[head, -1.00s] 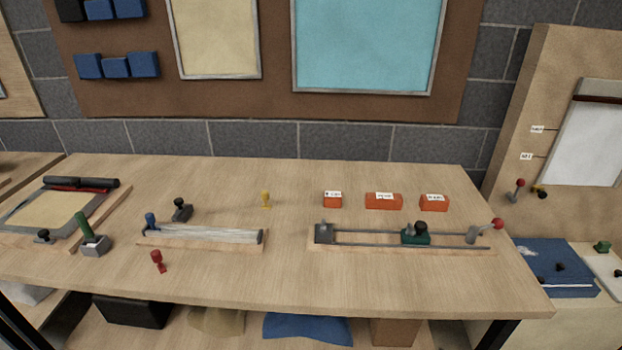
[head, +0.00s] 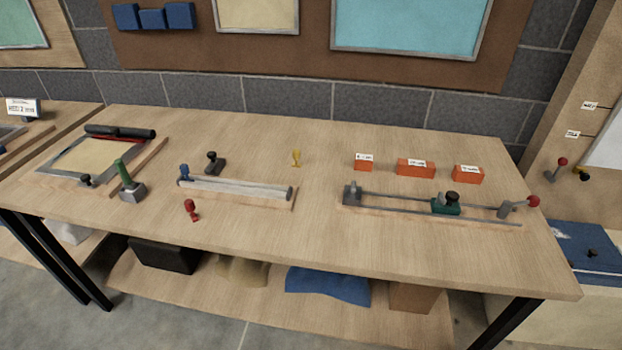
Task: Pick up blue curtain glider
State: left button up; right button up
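A small blue glider (head: 184,172) stands at the left end of a pale rail on a wooden base (head: 240,194) on the workbench. A red glider-like piece (head: 191,209) stands on the bench in front of the rail. A yellow one (head: 296,157) stands behind the rail, to its right. A black-knobbed piece (head: 213,162) sits just behind the rail's left part. Neither of my grippers shows in the head view.
The workbench (head: 300,240) also holds a green-handled block (head: 128,182), a framed screen (head: 88,159), several orange labelled blocks (head: 415,169) and a twin-rod fixture with a green carriage (head: 447,204). Below is a shelf with a black box (head: 165,254) and blue cloth (head: 328,285).

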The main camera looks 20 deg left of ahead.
aim_at(184, 169)
jog(key=u, duration=1.35)
